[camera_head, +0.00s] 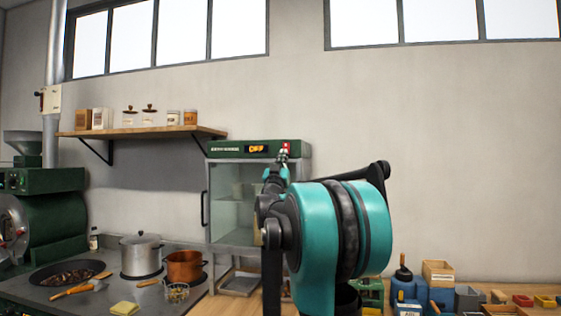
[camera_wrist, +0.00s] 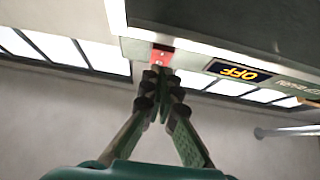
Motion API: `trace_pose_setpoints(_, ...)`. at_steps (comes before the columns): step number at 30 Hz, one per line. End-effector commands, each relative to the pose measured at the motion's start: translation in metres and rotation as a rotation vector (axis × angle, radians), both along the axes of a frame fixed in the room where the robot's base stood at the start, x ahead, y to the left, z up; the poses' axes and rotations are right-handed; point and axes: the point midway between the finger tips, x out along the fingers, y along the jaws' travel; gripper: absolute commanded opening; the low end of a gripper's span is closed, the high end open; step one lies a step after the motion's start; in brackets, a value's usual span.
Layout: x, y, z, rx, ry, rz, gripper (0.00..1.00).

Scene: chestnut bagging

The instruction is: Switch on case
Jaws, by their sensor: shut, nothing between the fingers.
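The case (camera_head: 226,190) is a glass-fronted cabinet with a dark green header, standing at the back of the counter. My arm hides the right part of the case in the head view.
A shelf (camera_head: 150,131) with jars and boxes hangs left of the case. A lidded pot (camera_head: 141,254), a copper pot (camera_head: 184,267) and a pan of chestnuts (camera_head: 67,274) stand on the counter at left. Several containers sit at lower right, near a blue one (camera_head: 440,298).

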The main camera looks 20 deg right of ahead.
Motion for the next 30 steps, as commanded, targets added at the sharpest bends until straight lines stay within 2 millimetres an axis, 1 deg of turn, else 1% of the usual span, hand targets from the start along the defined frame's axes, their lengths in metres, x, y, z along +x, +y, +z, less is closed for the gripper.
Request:
trace_pose_setpoints(3,0.009,-0.007,-0.001,-0.001,0.001,-0.002,0.00)
trace_pose_setpoints(6,0.012,-0.009,-0.002,0.000,0.000,-0.001,0.00)
trace_pose_setpoints(18,0.014,-0.010,-0.003,0.000,0.000,0.000,0.00)
trace_pose_setpoints(23,0.022,-0.015,-0.006,-0.003,-0.005,-0.001,0.00)
trace_pose_setpoints(30,0.021,-0.015,-0.005,-0.003,-0.004,0.000,0.00)
